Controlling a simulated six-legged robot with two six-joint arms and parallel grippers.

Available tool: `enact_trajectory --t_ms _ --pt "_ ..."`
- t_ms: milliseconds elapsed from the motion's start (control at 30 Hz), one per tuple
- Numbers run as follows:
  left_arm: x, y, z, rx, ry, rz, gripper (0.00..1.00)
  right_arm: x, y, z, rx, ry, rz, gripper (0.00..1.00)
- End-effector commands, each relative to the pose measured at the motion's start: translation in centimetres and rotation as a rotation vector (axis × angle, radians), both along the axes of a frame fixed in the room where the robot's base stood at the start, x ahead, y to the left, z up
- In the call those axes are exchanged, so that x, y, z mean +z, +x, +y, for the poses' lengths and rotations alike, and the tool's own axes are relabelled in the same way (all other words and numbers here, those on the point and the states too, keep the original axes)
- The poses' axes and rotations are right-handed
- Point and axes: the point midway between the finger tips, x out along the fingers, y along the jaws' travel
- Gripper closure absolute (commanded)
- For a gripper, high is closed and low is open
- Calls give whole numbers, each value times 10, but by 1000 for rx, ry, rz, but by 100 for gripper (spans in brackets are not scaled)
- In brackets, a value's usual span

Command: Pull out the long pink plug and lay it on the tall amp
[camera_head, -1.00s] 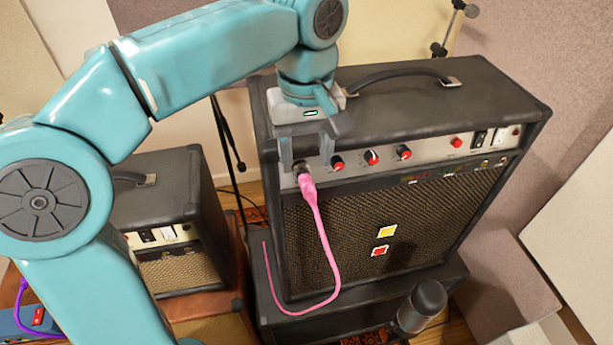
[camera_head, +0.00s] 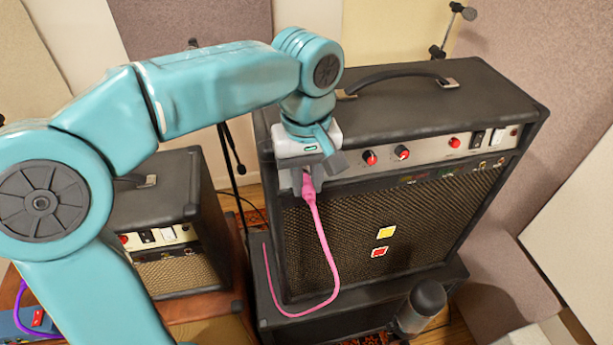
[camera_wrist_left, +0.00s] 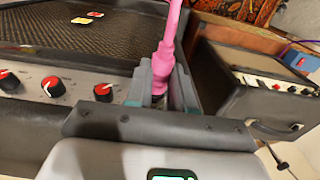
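The pink plug (camera_head: 309,191) is at the left end of the tall amp's (camera_head: 410,112) control panel, its pink cable hanging down the front grille. My left gripper (camera_head: 306,178) is over that end of the panel, with its fingers close around the plug's inner end. In the left wrist view the pink plug (camera_wrist_left: 164,62) stands between the two fingers of my left gripper (camera_wrist_left: 162,84), which look shut on it. The fingers hide the plug's tip and the socket, so I cannot tell whether it is still seated. My right gripper is not in view.
The tall amp's top is clear except for its carrying handle (camera_head: 397,76). A smaller amp (camera_head: 150,190) stands to the left, with a purple cable (camera_head: 30,297) near it. A dark cylindrical object (camera_head: 424,303) stands in front at the lower right.

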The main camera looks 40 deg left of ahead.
Motion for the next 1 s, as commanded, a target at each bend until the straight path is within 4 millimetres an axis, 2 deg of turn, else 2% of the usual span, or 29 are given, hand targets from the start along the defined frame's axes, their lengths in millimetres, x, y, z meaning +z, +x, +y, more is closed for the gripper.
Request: enact_trajectory --t_ms 67,567,1000 --pt "0 0 0 0 0 -1 100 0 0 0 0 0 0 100" --pt "0 0 0 0 0 -3 100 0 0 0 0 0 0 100" --pt "2 -6 -8 -2 -1 -2 100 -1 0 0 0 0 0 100"
